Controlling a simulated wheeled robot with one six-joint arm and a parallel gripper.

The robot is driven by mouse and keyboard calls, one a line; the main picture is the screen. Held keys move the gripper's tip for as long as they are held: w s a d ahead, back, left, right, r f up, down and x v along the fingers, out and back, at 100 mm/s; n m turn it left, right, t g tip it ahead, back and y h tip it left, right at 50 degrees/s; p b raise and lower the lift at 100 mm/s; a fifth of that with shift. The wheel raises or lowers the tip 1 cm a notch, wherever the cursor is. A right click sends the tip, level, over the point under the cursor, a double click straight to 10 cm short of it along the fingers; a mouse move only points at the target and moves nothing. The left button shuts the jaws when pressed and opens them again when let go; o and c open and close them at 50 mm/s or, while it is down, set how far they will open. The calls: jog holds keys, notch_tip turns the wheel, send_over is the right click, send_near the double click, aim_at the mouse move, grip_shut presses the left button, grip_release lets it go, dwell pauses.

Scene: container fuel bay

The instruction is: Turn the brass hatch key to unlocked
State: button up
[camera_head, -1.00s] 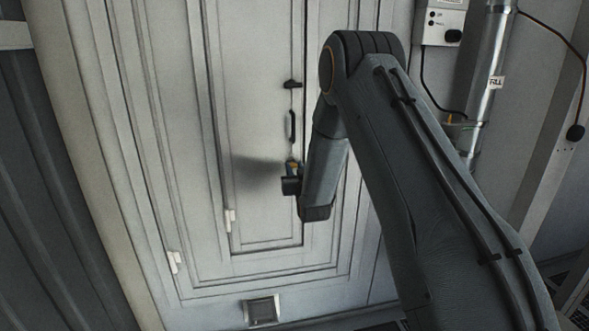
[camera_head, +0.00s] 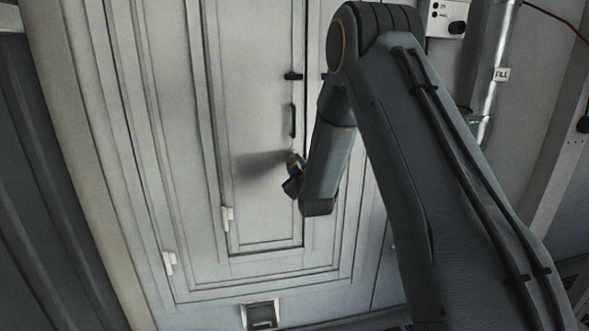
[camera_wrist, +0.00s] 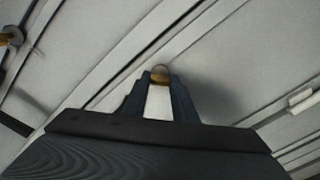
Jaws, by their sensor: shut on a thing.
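The brass hatch key (camera_wrist: 161,72) is between my fingertips in the wrist view, against the pale door. My gripper (camera_wrist: 160,84) is shut on it, and the fingers cover most of its body. In the head view my gripper (camera_head: 294,172) is at the right edge of the inner hatch panel (camera_head: 262,120), below a dark bar handle, with a little brass showing at its tip. My forearm hides the area just right of it. The door's frame lines run diagonally in the wrist view. I cannot read any lock mark.
A dark latch (camera_head: 293,76) and the bar handle (camera_head: 293,120) are above my gripper. Another round brass piece (camera_wrist: 11,37) shows at the wrist view's left edge. White hinges (camera_head: 227,219) are lower left. A silver pipe (camera_head: 500,45) and grey box (camera_head: 446,18) stand at right.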

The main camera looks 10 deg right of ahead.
jog(key=n+b, duration=0.3)
jog(key=n, duration=0.2)
jog(key=shift+d, duration=0.1)
jog(key=shift+n+b, duration=0.95)
jog(key=shift+n, duration=1.35)
jog(key=shift+r, duration=0.1)
jog(key=o, duration=1)
jog(key=shift+o, duration=0.2)
jog(key=shift+s, duration=0.2)
jog(key=s+b, duration=0.1)
jog(key=s, duration=0.6)
jog(key=shift+s, duration=0.2)
